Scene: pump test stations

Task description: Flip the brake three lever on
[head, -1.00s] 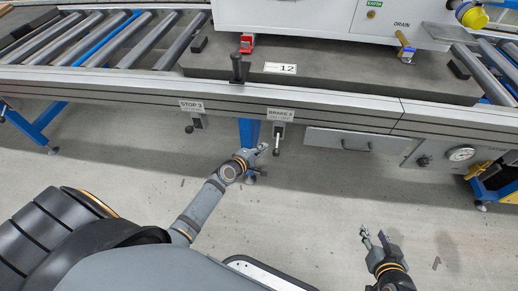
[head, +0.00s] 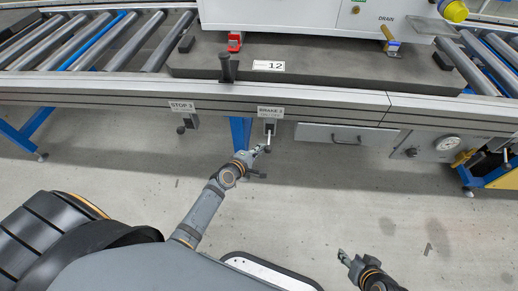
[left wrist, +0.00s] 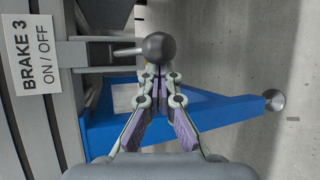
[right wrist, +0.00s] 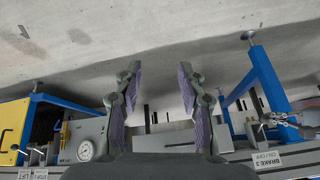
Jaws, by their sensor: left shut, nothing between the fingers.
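The brake three lever (head: 269,135) is a pale shaft with a dark ball knob, hanging down from its bracket under the BRAKE 3 label (head: 270,111). In the left wrist view the ball knob (left wrist: 160,47) is straight ahead of the fingertips, and the BRAKE 3 ON / OFF label (left wrist: 33,55) is at the left. My left gripper (head: 260,150) is shut and empty, with its tips at the knob; I cannot tell if they touch it. My right gripper (head: 344,256) is open and empty, low over the floor; its spread fingers show in the right wrist view (right wrist: 160,82).
The STOP 3 lever (head: 182,129) is left of brake three. A drawer (head: 318,136) and a gauge (head: 447,143) are to the right on the conveyor frame. A blue leg (head: 240,132) stands behind my left gripper. The floor in front is clear.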

